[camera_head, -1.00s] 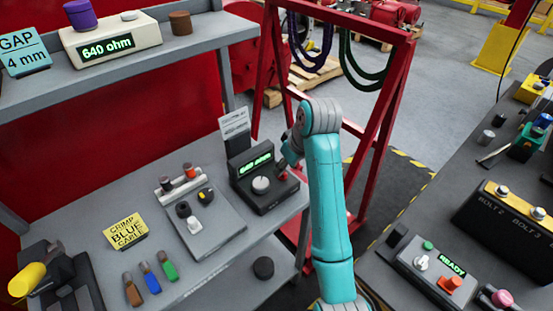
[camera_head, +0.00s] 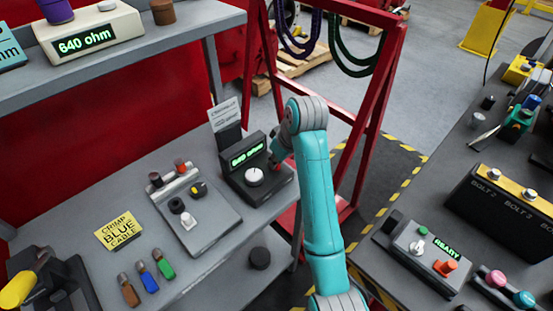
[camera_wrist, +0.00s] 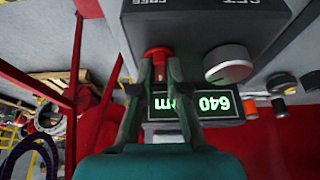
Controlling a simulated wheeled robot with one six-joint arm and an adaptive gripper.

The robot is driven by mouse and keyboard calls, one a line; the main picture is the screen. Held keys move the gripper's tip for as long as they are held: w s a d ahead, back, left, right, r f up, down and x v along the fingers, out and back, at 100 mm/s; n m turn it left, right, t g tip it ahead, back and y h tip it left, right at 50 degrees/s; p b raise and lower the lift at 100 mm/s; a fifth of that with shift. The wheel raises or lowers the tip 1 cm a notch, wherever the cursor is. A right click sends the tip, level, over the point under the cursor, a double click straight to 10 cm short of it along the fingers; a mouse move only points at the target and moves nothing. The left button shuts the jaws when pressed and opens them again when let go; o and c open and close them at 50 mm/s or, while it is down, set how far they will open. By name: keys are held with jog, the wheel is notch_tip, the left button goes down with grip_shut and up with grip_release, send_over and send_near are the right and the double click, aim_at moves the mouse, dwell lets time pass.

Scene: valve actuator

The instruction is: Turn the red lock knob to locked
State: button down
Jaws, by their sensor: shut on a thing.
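The red lock knob (camera_wrist: 158,54) is on the face of a dark box (camera_wrist: 195,40), between the two fingertips of my gripper (camera_wrist: 159,68) in the wrist view. My gripper is shut on it. In the head view the box (camera_head: 262,190) stands on the left bench, with my gripper (camera_head: 277,161) at its right end and the knob mostly hidden. A silver-white dial (camera_wrist: 228,64) is beside the knob. The green display (camera_wrist: 195,105) appears upside down in the wrist view and seems to read 640 ohm. Upside-down lettering near the knob seems to read FREE; the knob's pointer direction is unclear.
A card (camera_head: 224,114) stands behind the box. A grey panel with small knobs (camera_head: 196,215) is left of it on the bench. A red frame with hanging cables (camera_head: 385,85) stands behind my arm. Another workbench (camera_head: 470,150) is at right.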

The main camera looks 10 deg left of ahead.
jog(key=m+t, duration=0.1)
jog(key=m, duration=0.2)
jog(key=shift+s+a+m+h, duration=0.1)
jog(key=shift+m+h, duration=0.2)
jog(key=shift+h, duration=0.1)
jog(key=m+h, duration=0.1)
jog(key=m, duration=0.2)
jog(key=shift+a+m+t, duration=0.1)
jog(key=shift+m+t, duration=0.2)
jog(key=m+h, duration=0.1)
jog(key=m, duration=0.2)
jog(key=shift+a+m+h, duration=0.1)
jog(key=shift+m+h, duration=0.2)
jog(key=shift+h, duration=0.1)
jog(key=shift+a+m+h, duration=0.1)
jog(key=shift+m+h, duration=0.6)
jog(key=shift+m, duration=1.2)
jog(key=c, duration=1.2)
grip_release()
